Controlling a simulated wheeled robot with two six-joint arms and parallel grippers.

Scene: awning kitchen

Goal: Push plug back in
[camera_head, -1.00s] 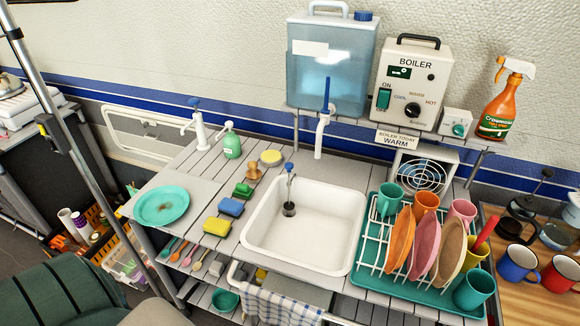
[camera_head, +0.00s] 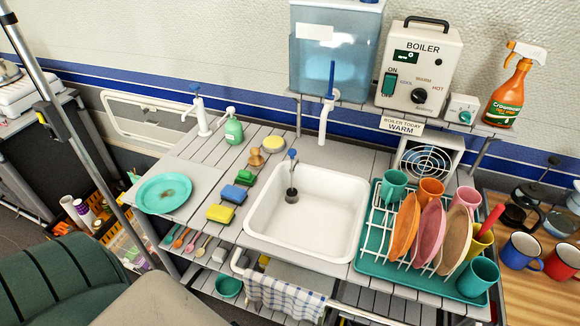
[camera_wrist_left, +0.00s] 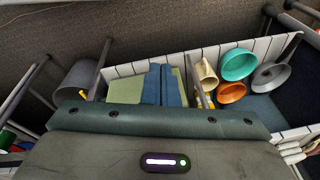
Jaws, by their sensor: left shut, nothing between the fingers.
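The white sink (camera_head: 262,222) is set into the grey slatted counter, in the middle of the head view. A small dark round piece (camera_head: 291,196), seemingly the plug, is at the sink's back left. A thin stem with a blue top (camera_head: 292,154) stands just above it in the picture. I cannot tell whether the plug is seated or tilted. The white tap (camera_head: 326,115) with a blue lever rises behind the sink. Neither gripper shows in the head view, and no fingertips can be made out in the left wrist view.
Right of the sink, a teal tray (camera_head: 370,264) holds a rack of mugs and plates. Left are a yellow sponge (camera_head: 220,213), a blue sponge (camera_head: 233,194) and a teal plate (camera_head: 164,193). A checked towel (camera_head: 285,298) hangs in front.

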